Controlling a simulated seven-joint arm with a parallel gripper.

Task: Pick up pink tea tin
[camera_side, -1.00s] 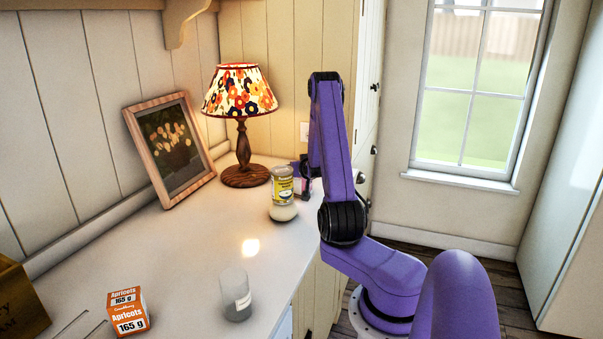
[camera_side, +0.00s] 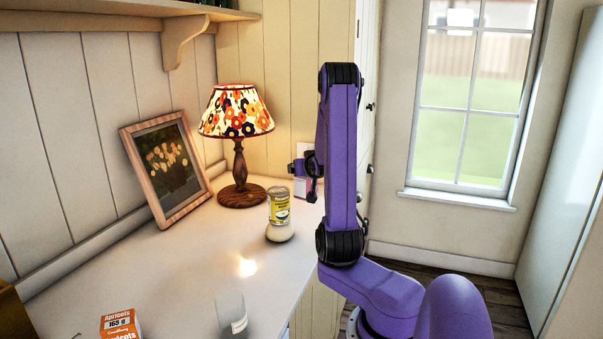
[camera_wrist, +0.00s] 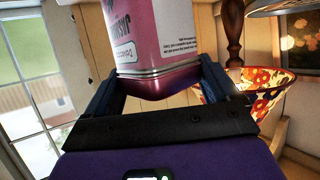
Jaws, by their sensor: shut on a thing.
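The pink tea tin (camera_wrist: 158,35) fills the top middle of the wrist view, upside down there, with a white label panel and printed text. My gripper (camera_wrist: 155,92) is shut on it, one dark finger on each side. In the side view the tin (camera_side: 300,188) is small, behind the yellow-labelled jar, and partly hidden by my arm. My gripper (camera_side: 304,168) holds it from above, in front of the wall. The tin appears raised off the counter, but the gap under it is hard to see.
The yellow-labelled jar (camera_side: 279,208) stands just nearer on the counter (camera_side: 185,270). A clear glass (camera_side: 232,315) and an apricots box (camera_side: 120,325) are in front. A wall shelf (camera_side: 140,16) runs above.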

